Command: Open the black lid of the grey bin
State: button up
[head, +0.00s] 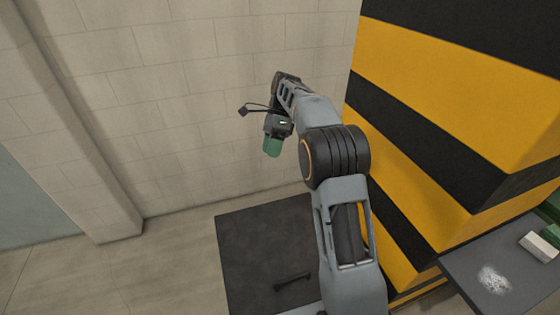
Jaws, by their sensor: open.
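The black lid (255,245) shows as a dark, flat square at the bottom middle of the head view. It looks shut and level. A black bar handle (293,281) lies on it near its front edge. My arm covers the right part of the lid, and the bin's grey walls cannot be made out below it. My gripper (272,147) is up beyond the lid, in front of the wall, with a green fingertip pointing down. It is open and holds nothing that I can see. It is apart from the lid and the handle.
A pale block wall (210,100) stands behind the lid. A pillar with yellow and black stripes (430,110) rises close on my arm's right. A dark table (490,262) at the lower right carries a white block (538,246) and white powder. The floor left of the lid is clear.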

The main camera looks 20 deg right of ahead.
jog(key=s+r+b, duration=0.2)
jog(key=s+r, duration=0.1)
jog(key=s, duration=0.5)
jog(key=shift+d+r, duration=0.15)
jog(key=shift+d, duration=0.05)
jog(key=shift+a, duration=0.1)
